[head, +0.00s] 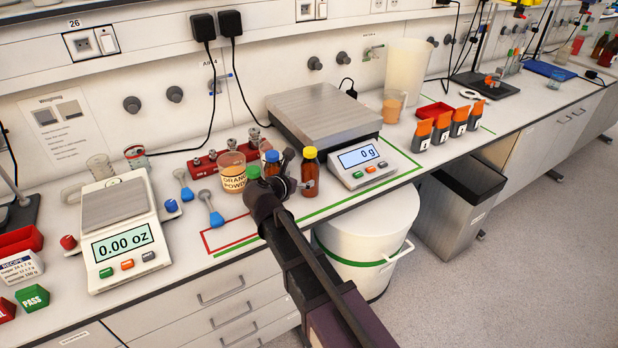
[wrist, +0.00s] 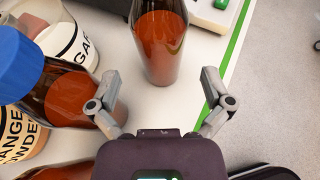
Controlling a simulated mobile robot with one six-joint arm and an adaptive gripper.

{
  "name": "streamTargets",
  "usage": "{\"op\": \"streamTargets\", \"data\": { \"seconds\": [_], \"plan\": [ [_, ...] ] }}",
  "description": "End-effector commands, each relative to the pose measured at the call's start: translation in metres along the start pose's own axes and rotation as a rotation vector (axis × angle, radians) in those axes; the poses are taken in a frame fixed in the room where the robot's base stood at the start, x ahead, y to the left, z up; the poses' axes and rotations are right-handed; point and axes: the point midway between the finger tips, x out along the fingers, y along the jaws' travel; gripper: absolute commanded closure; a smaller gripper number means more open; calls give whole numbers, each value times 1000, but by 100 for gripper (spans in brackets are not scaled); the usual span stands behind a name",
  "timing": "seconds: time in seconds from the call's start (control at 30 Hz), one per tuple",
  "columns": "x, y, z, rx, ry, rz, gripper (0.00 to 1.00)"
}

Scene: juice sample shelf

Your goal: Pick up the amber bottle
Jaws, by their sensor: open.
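An amber bottle with a yellow cap (head: 309,174) stands upright on the bench, left of the balance. In the wrist view a brown-red bottle (wrist: 162,45), its cap out of frame, stands ahead between my finger lines. My gripper (wrist: 160,88) is open and empty, with its fingertips short of that bottle. In the head view my gripper (head: 292,172) is just left of the yellow-capped bottle and partly covers its neighbours. A similar blue-capped bottle (head: 271,160) stands close by; in the wrist view a blue-capped bottle (wrist: 62,88) is right beside my left finger.
A green cap (head: 253,172) shows beside my gripper. The orange powder beaker (head: 233,170) is to the left. The large balance (head: 368,164) is to the right. A green line (head: 345,200) runs along the bench's front edge; a white bin (head: 365,240) stands below.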

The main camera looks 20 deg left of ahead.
Motion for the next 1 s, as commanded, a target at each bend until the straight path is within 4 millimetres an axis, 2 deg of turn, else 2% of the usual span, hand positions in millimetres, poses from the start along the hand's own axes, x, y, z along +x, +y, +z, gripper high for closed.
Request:
{"op": "streamTargets", "data": {
  "seconds": [0.1, 0.57, 1.0],
  "plan": [
    [7, 0, 0, 0, 0, 0, 0],
    [12, 0, 0, 0, 0, -1, 0],
    [58, 0, -1, 1, 0, -1, 0]
  ]
}}
